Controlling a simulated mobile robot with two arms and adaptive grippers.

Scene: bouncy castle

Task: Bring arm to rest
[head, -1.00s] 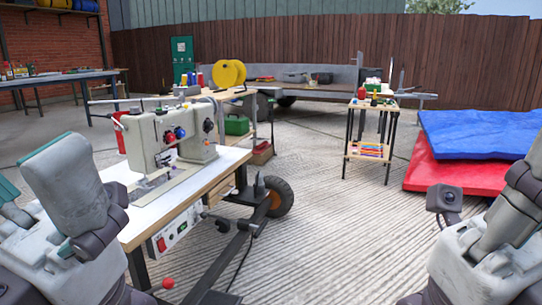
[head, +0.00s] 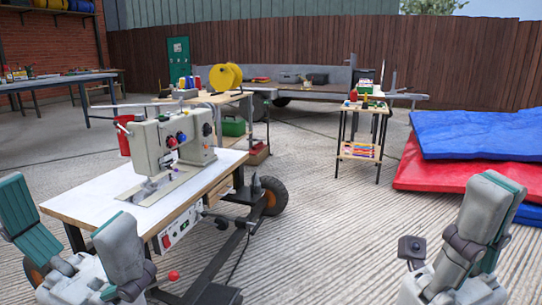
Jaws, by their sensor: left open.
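My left gripper (head: 66,222) is in the lower left of the head view. Its two grey fingers with green pads stand well apart, with nothing between them. It is in front of the near left corner of the white sewing table (head: 95,198). My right gripper (head: 490,205) is at the lower right, over the bare ground, with its finger part pointing up. Its fingers overlap from this side, so I cannot tell whether it is open or shut. I see nothing held in it.
A beige sewing machine (head: 185,140) stands on the sewing table. A small wooden stand (head: 358,150) with tools is further back. Blue and red mats (head: 440,176) lie at the right.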

